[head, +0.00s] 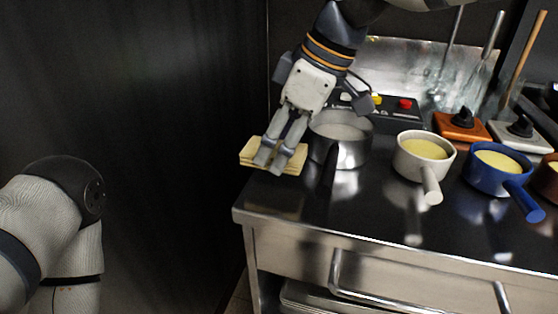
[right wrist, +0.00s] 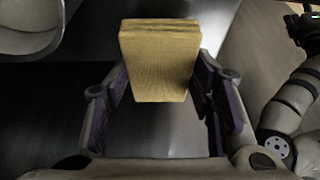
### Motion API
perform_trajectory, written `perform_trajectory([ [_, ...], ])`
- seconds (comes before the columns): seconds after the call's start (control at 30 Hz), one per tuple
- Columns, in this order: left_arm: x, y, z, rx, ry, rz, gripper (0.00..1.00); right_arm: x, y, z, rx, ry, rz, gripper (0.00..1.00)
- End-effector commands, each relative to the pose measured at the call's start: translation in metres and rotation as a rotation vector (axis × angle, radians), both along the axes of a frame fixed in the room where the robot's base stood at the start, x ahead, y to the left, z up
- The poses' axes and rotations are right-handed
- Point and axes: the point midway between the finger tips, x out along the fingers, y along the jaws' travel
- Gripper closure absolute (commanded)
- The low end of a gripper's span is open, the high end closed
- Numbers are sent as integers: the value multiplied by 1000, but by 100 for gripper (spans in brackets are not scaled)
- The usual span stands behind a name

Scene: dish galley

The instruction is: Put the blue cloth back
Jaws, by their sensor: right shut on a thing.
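My right gripper (head: 280,160) is shut on a folded tan-yellow cloth (head: 252,153) at the left edge of the steel counter. The cloth is a flat, layered block. In the right wrist view the cloth (right wrist: 160,62) lies between the purple-padded fingers of the right gripper (right wrist: 165,110). I cannot tell whether the cloth touches the counter or hangs just above it. No blue cloth shows in either view. My left arm is at the lower left of the head view, but its gripper is out of the picture.
A steel saucepan (head: 350,150) stands just right of the gripper. A white pan (head: 420,152) and a blue pan (head: 492,165) with yellow contents stand farther right on the steel counter (head: 375,215). An orange block (head: 462,127) with a black knob is behind them. The counter's front left is clear.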

Motion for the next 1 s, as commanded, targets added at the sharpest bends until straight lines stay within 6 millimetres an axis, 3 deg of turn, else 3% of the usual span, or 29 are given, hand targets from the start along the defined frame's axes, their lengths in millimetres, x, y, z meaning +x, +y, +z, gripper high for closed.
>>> perform_trajectory([
  [0.2,1,0,0,0,-3,0,39,-1,0,-37,1,2,0,73],
  [0.53,2,0,1,0,-5,0,39,0,0,-41,1,-1,-1,73],
  [0.57,2,0,1,0,-5,0,39,0,0,-41,1,-1,-1,48],
  [0.63,1,0,1,0,-5,0,39,0,0,-41,1,-1,-1,33],
  [1.0,1,0,1,0,-4,0,39,0,-1,-36,1,-1,-1,31],
])
